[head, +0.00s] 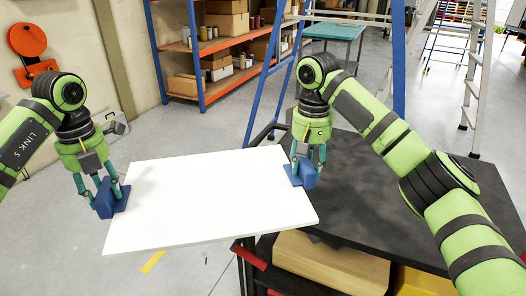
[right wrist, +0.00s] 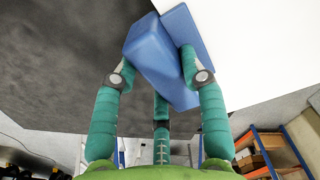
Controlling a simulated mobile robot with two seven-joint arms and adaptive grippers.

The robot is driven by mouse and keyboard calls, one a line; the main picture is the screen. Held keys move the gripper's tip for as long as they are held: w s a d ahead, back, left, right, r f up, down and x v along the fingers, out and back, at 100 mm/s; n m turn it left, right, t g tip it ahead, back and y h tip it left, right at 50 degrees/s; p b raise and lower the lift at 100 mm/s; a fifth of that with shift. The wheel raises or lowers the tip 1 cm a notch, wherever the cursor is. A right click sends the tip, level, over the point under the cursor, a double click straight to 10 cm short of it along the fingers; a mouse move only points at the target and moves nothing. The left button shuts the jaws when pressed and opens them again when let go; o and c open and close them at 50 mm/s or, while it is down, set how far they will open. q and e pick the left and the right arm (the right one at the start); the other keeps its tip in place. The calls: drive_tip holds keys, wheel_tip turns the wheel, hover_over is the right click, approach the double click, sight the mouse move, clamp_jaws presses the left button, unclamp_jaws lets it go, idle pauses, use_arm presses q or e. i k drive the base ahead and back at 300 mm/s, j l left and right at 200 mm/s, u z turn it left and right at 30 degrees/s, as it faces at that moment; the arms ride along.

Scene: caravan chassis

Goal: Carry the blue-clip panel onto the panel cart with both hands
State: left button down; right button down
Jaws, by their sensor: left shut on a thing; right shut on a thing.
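The white panel (head: 205,205) is held out in front of me, roughly flat, with a blue clip at each end. My left gripper (head: 107,192) is shut on the left blue clip (head: 104,202). My right gripper (head: 306,166) is shut on the right blue clip (head: 303,177). In the right wrist view the fingers close around that clip (right wrist: 155,62), beside the white panel (right wrist: 250,45). A dark flat top (head: 400,210), which seems to be the panel cart, lies at the right. The panel's right end overlaps it in the picture; I cannot tell the gap.
Blue frame posts (head: 266,75) rise behind the dark top. A cardboard box (head: 325,264) sits under its front edge, with red pieces beside it. A ladder (head: 473,80) and orange-blue shelving (head: 205,50) stand behind. The floor at left is open.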

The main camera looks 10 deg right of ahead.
sight(384, 185)
drive_tip(key=i+z, duration=0.95)
drive_tip(key=z, duration=0.8)
